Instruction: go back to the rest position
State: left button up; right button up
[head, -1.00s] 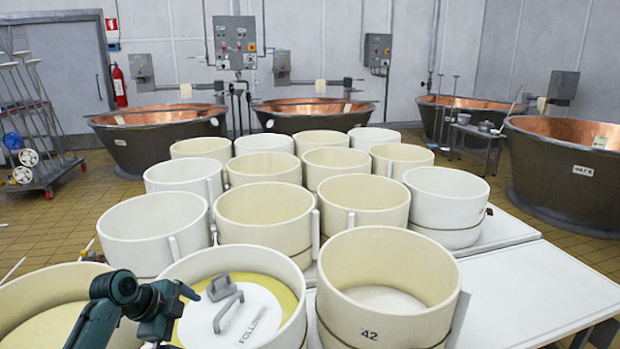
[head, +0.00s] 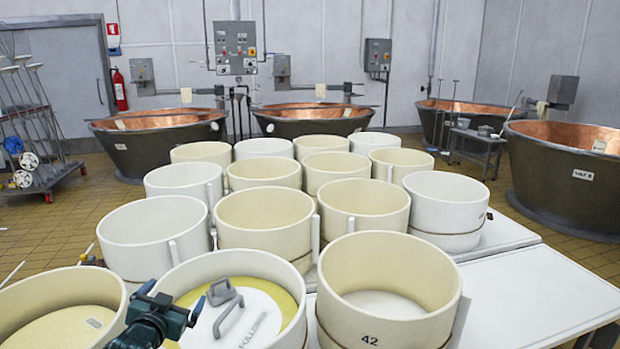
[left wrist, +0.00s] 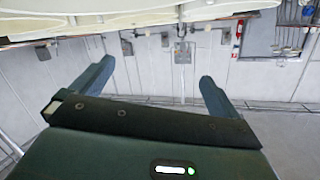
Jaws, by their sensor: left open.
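My left gripper (head: 172,300) is at the lower left of the head view, in front of the mould that holds a white lid (head: 240,318) with a grey handle. Its two fingers are spread apart. In the left wrist view my left gripper (left wrist: 155,80) shows both fingers wide apart with nothing between them, and the room appears upside down. My right gripper is in neither view.
Several round cheese moulds (head: 265,207) crowd the white table (head: 540,300), with mould 42 (head: 388,290) at the front. The table's right part is bare. Copper vats (head: 155,135) stand behind; a rack (head: 35,120) is at the left.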

pick_arm(q)
jog(key=s+d+f+g+h, duration=0.1)
jog(key=s+d+f+g, duration=0.1)
jog(key=s+d+f, duration=0.45)
jog(key=s+d+f+g+h, duration=0.1)
jog(key=s+d+f, duration=0.2)
jog(key=s+f, duration=0.6)
jog(key=s+d+g, duration=0.1)
jog(key=s+d, duration=0.2)
jog(key=s, duration=0.6)
jog(key=s+d+g+h, duration=0.1)
jog(key=s+d, duration=0.2)
jog(key=s, duration=0.6)
jog(key=shift+f+h, duration=0.3)
jog(key=shift+d, duration=0.1)
